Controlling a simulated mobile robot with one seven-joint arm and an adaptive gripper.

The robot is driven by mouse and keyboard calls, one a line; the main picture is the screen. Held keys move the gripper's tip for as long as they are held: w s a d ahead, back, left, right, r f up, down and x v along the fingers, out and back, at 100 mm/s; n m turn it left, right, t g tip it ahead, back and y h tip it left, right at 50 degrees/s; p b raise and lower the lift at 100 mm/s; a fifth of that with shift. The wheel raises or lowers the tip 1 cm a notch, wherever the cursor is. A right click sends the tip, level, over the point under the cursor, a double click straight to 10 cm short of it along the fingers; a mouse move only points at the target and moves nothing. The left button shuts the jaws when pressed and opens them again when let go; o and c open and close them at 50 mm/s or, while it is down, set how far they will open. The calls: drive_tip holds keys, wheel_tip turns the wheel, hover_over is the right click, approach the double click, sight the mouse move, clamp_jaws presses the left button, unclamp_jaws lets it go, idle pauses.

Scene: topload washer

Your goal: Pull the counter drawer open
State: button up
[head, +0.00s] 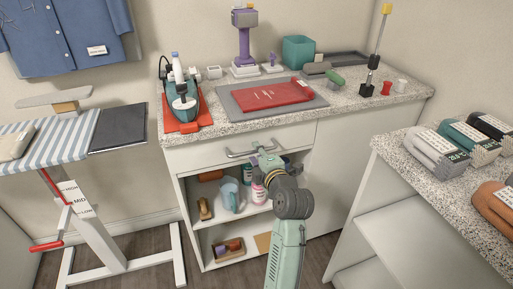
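The counter drawer (208,157) is a wide white front under the speckled countertop, above open shelves. It looks closed, its face about level with the cabinet front. A grey metal bar handle (237,154) crosses its middle. My gripper (262,152) is at the right part of the handle, coming from below right on my mint-green arm. The dark wrist hides much of the gripper and the handle's right end. I cannot tell whether the fingers are around the bar or only near it, or whether they are open or shut.
Open shelves (216,221) below hold bottles, a blue jug and brushes. The countertop (219,126) carries an iron, a red folder on a grey mat and a teal bin. An ironing board (82,127) stands left; a second counter (388,148) with folded towels stands right.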

drive_tip(key=shift+x, duration=0.95)
clamp_jaws()
